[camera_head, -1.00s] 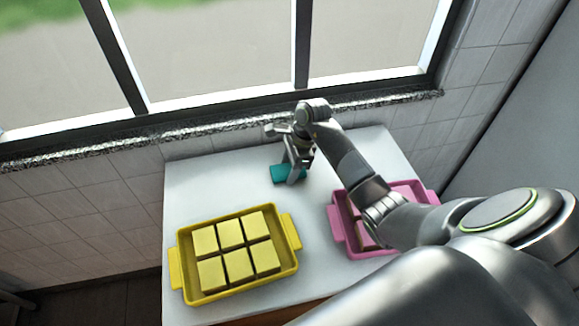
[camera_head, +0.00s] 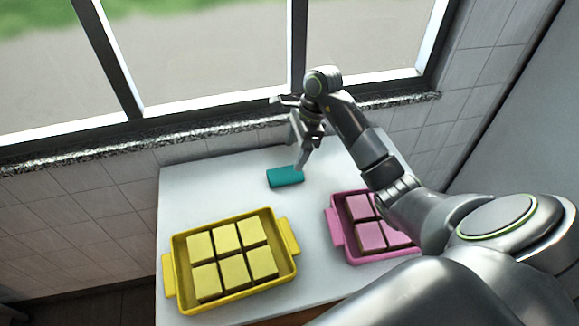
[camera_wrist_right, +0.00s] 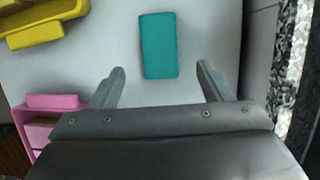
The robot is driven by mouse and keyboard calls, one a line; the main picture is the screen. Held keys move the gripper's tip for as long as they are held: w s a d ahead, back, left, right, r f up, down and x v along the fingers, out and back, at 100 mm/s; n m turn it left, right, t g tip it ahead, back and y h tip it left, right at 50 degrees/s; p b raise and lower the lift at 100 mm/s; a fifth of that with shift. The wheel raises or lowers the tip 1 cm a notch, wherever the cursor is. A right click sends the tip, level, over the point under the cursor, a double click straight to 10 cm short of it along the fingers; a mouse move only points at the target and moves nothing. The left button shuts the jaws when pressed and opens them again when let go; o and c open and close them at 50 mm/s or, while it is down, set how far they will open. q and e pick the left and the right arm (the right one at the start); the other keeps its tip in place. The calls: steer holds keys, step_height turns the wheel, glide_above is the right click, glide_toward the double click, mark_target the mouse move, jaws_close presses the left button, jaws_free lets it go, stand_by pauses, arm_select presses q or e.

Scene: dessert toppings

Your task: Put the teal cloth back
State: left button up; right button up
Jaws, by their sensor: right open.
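The teal cloth (camera_head: 285,177) is a small folded rectangle lying flat on the white table, toward the back, beyond both trays. My right gripper (camera_head: 301,160) is above and just right of it, apart from it. In the right wrist view the teal cloth (camera_wrist_right: 157,45) lies ahead of the fingers, in line with the gap between them. The right gripper (camera_wrist_right: 161,80) is open and empty there. My left gripper is not in view.
A yellow tray (camera_head: 178,290) with several yellow squares stands at the front left. A pink tray (camera_head: 338,235) with pink-topped squares stands at the right, partly hidden by my right arm. The white table (camera_head: 215,180) is clear around the cloth. A window sill and tiled wall bound the back.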

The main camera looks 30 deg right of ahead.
steer(key=v, duration=0.4)
steer(key=shift+f, duration=0.1)
stand_by(0.4)
